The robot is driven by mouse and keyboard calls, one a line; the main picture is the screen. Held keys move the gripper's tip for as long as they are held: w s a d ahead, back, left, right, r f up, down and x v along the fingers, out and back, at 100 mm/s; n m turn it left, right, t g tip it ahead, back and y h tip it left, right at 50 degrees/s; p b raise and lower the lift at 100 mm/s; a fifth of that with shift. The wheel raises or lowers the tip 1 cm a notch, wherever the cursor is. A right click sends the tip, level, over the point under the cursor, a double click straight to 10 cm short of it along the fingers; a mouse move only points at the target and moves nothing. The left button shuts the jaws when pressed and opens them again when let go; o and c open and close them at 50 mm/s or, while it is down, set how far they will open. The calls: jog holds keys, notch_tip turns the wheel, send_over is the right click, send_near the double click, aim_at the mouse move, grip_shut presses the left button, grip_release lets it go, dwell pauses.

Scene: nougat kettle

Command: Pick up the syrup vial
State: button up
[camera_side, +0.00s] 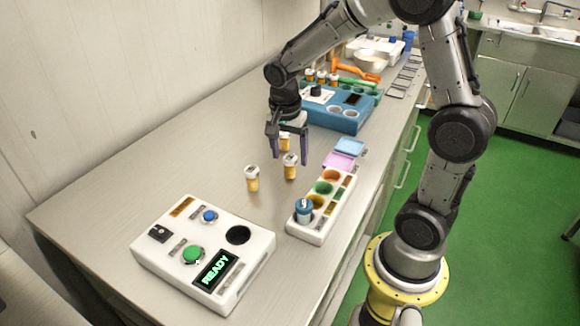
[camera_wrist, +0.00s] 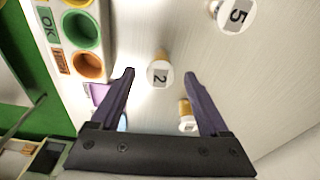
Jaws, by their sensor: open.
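Three small amber vials with white caps stand upright on the bench: one labelled 2 (camera_side: 290,167) (camera_wrist: 159,72), one labelled 5 (camera_side: 252,179) (camera_wrist: 232,14), and one farther back (camera_side: 285,141) (camera_wrist: 187,114) whose label I cannot read. The frames do not show which one is the syrup vial. My gripper (camera_side: 274,147) points down above the bench, open and empty. In the wrist view my gripper (camera_wrist: 159,74) has vial 2 between its fingertips in the picture, below them and apparently not held. The unread vial is partly hidden by the right finger.
A white rack (camera_side: 318,228) with coloured wells holds a blue vial (camera_side: 304,211); pink (camera_side: 340,161) and blue pads lie behind it. A white console (camera_side: 160,262) reading READY stands in front. A blue machine (camera_side: 335,115) stands behind my gripper. The bench left of the vials is clear.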

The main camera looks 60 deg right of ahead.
jog(key=shift+d+f, duration=0.2)
jog(key=shift+f, duration=1)
grip_shut()
